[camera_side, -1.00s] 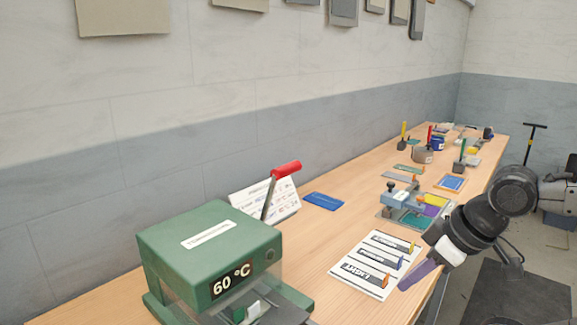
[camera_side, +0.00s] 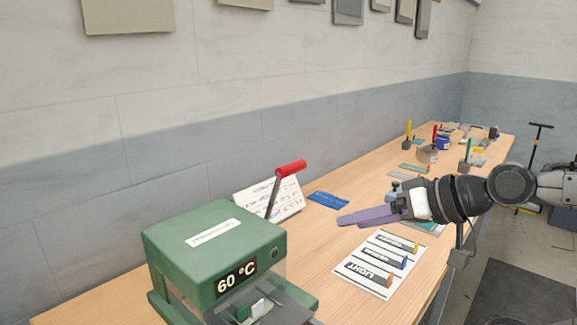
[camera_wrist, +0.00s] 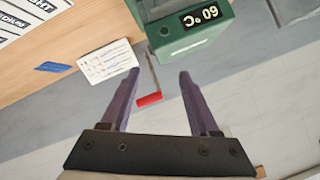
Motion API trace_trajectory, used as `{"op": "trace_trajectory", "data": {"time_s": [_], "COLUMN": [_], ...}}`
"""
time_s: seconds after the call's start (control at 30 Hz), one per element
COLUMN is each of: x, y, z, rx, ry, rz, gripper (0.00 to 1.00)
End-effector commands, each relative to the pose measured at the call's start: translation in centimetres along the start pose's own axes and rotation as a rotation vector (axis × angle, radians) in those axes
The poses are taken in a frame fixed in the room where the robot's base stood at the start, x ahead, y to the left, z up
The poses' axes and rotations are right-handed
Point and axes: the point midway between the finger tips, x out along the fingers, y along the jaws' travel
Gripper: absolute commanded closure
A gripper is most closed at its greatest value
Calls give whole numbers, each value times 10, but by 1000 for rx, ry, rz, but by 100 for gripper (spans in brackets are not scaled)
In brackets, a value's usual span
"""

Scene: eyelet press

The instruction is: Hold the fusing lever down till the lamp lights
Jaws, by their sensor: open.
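The fusing lever (camera_side: 273,190) rises from the far side of the green press (camera_side: 214,243) and ends in a red grip (camera_side: 291,168). It stands up, leaning a little to the right.
A white printed card (camera_side: 284,206) stands behind the lever, and a blue card (camera_side: 328,200) lies beside it. Tools crowd the bench's far end.

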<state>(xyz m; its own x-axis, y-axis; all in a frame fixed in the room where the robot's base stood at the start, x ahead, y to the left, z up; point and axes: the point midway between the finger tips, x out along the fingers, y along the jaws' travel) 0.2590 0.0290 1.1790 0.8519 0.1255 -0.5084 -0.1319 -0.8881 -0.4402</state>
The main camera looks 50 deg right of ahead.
Motion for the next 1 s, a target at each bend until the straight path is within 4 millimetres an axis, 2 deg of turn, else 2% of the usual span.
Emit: {"op": "trace_trajectory", "data": {"time_s": [0.1,0.2,0.3,0.43,0.53,0.63,0.8,1.0], "x": [8,11,14,21,30,44,72,80], "y": [-23,-31,-29,-13,3,13,-5,-8], "z": [-46,-83,-113,-137,-140,-126,-96,-97], "rx": [214,408,606,857,1020,1130,1128,1119], "ry": [172,312,440,595,693,745,668,654], "rz": [-99,-160,-192,-183,-133,-56,-12,-20], "gripper": [38,38,38,38,38,38,38,38]}}
